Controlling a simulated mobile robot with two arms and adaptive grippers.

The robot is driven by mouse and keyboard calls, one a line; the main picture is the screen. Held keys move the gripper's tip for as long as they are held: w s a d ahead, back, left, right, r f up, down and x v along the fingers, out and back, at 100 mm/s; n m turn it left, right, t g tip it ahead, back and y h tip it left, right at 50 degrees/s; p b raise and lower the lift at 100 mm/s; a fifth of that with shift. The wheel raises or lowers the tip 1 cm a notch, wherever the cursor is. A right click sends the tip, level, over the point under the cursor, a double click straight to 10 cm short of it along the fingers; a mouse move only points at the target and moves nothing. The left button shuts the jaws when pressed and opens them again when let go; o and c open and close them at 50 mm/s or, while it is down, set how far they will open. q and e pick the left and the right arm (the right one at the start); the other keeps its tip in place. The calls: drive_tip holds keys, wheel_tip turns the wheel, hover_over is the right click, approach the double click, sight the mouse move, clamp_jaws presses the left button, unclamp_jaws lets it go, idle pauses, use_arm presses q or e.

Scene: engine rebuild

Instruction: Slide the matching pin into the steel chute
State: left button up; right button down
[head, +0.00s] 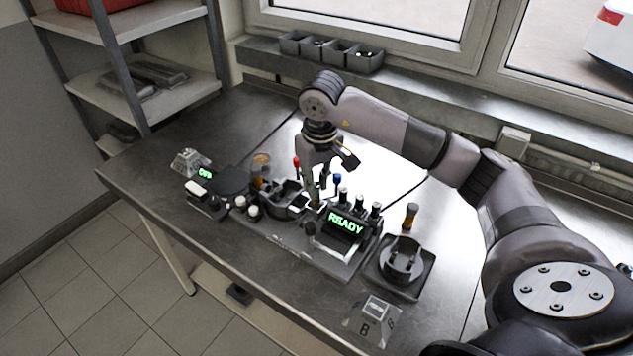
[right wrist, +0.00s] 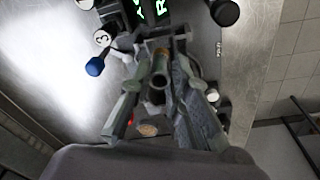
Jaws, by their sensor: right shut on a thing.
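My right gripper (head: 314,199) points down over the middle of the bench fixture, left of the green READY display (head: 346,223). In the right wrist view its two grey fingers (right wrist: 155,108) are closed on a dark, hollow-ended pin (right wrist: 160,78). The pin's far end is hidden, and I cannot tell whether it touches the fixture. A small metallic block marked B (head: 373,318) stands at the bench's front edge, and a similar block (head: 188,162) stands at the far left. I cannot tell which part is the steel chute. My left gripper is not in view.
Several dark posts (head: 360,203) stand by the display. Red-tipped (head: 296,162) and blue-tipped (head: 337,179) levers stand close to the gripper. A black cradle (head: 402,261) sits to the right. Grey bins (head: 327,50) line the sill. The bench's left end (head: 140,165) is clear.

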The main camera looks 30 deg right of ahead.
drive_tip(key=shift+f+b, duration=0.15)
drive_tip(key=shift+b, duration=0.2)
idle(1.4)
drive_tip(key=shift+f+b, duration=1)
drive_tip(key=shift+b, duration=0.15)
idle(0.4)
idle(0.4)
drive_tip(key=c, duration=1.4)
unclamp_jaws()
drive_tip(key=shift+c, duration=0.2)
drive_tip(key=o, duration=0.4)
drive_tip(key=shift+r, duration=0.1)
